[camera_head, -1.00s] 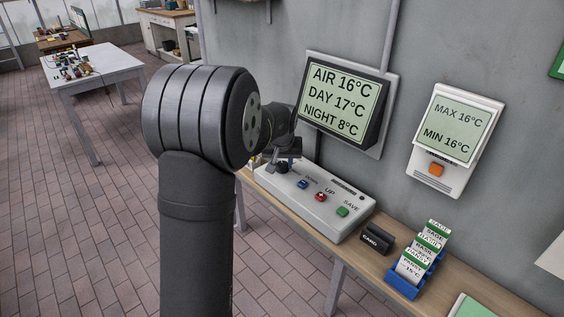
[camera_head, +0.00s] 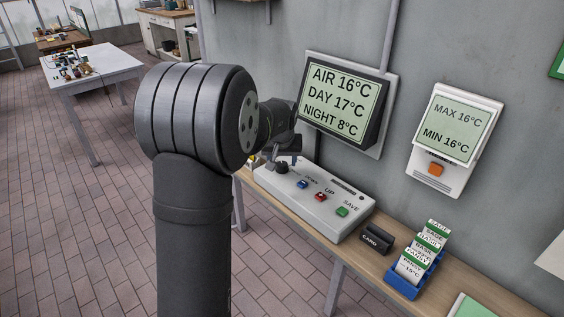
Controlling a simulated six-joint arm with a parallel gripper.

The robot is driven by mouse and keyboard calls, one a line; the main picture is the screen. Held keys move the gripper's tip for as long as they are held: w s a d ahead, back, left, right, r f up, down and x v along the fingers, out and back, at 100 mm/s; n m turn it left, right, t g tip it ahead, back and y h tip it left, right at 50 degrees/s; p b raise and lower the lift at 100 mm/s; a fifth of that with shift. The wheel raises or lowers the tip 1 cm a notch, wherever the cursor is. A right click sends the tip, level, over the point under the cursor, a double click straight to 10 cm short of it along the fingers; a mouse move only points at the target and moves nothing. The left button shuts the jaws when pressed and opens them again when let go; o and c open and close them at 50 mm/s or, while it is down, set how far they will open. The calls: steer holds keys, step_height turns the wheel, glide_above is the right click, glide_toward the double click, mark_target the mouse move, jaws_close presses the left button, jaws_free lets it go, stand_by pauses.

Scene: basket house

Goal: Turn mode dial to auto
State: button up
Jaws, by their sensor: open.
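The pale control box (camera_head: 325,216) stands on the wooden shelf against the wall. Its black mode dial (camera_head: 282,168) is at the box's left end, and the dial's setting marks cannot be read. Blue, red and green buttons run to the right of it, by the words DOWN, UP and SAVE. My gripper (camera_head: 284,156) is just above the dial, small and partly hidden by my own arm. It is open and appears to hold nothing. A slight gap seems to show between its fingers and the dial.
A wall display (camera_head: 338,101) reads AIR 16°C, DAY 17°C, NIGHT 8°C behind the box. A smaller MAX/MIN display (camera_head: 452,131) hangs to the right. A black CARD holder (camera_head: 376,239) and a blue card rack (camera_head: 404,287) stand on the shelf (camera_head: 365,270).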

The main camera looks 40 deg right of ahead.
steer(key=v, duration=1.6)
steer(key=shift+f, duration=0.1)
steer(key=x, duration=1.7)
steer(key=shift+f, duration=0.1)
steer(key=shift+f, duration=0.1)
steer(key=shift+m, duration=0.5)
steer(key=shift+w+a+m+g+h, duration=0.15)
steer(key=shift+m+g+h, duration=0.3)
steer(key=shift+m, duration=0.85)
steer(key=shift+w+d+m+g+h, duration=0.1)
steer(key=shift+m+g+h, duration=0.3)
steer(key=shift+m, duration=0.9)
steer(key=v, duration=1.4)
steer(key=shift+w+r, duration=0.15)
steer(key=shift+r, duration=0.25)
steer(key=shift+y, duration=0.25)
